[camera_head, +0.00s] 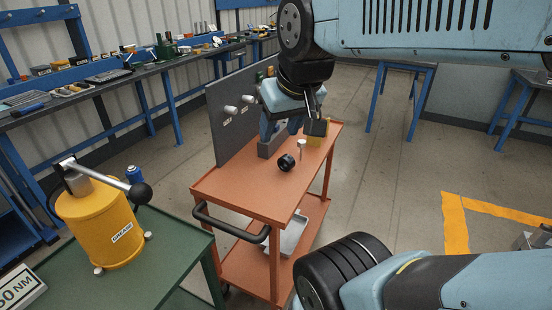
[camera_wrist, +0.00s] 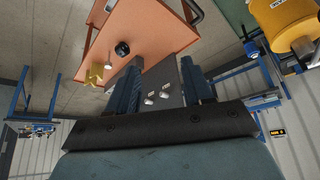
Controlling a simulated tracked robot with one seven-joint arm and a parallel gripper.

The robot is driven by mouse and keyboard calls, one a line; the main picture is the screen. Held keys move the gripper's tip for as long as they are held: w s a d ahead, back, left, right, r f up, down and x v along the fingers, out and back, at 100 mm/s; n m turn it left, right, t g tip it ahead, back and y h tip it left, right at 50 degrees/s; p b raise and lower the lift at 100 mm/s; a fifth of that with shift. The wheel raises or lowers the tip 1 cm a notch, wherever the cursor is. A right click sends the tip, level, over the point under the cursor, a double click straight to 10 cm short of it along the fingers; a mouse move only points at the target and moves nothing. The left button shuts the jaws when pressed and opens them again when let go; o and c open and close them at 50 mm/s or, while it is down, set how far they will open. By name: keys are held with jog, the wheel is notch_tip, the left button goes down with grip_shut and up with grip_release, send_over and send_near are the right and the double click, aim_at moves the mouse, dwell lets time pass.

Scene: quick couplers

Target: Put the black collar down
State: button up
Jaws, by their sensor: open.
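The black collar (camera_head: 286,162) lies on the orange top of the cart (camera_head: 262,188), apart from my gripper. In the wrist view the collar (camera_wrist: 122,48) shows beyond the finger at left. My gripper (camera_head: 283,128) is over the far half of the cart, beside the grey upright panel (camera_head: 225,135). In the wrist view its two blue fingers (camera_wrist: 163,78) are wide apart, with nothing held between them. The panel's pale couplings (camera_head: 232,110) face the cart top.
A small white-capped post (camera_head: 302,146) and a yellow block (camera_head: 318,140) stand near the collar. A grey block (camera_head: 268,150) is below the fingers. The cart's near half is clear. A yellow grease drum (camera_head: 98,225) stands on a green table at left.

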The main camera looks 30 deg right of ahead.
jog(key=shift+o, duration=0.7)
jog(key=shift+w+f, duration=0.1)
jog(key=shift+f, duration=0.05)
jog(key=shift+o, duration=1.1)
jog(key=shift+w+a+f+m+g+y, duration=0.2)
jog(key=shift+w+a+f+m+g, duration=0.1)
jog(key=shift+a+f+m+g, duration=0.15)
jog(key=shift+w+a+f+m+g+y, duration=0.2)
jog(key=shift+w+a+f+m+g, duration=0.1)
jog(key=shift+f+g, duration=0.2)
jog(key=w+d+f+m+y, duration=0.2)
jog(key=w+f+m+y, duration=0.4)
jog(key=w, duration=0.1)
jog(key=w+d+f+m+y, duration=0.3)
jog(key=w+f+m+y, duration=0.25)
jog(key=w+m, duration=0.2)
jog(key=m+t+h, duration=0.5)
jog(key=m+t, duration=0.8)
jog(key=m, duration=0.3)
send_near(286, 157)
jog(key=x, duration=0.9)
jog(key=shift+w+a+r, duration=0.1)
jog(key=shift+a+r, duration=0.2)
jog(key=shift+a, duration=0.05)
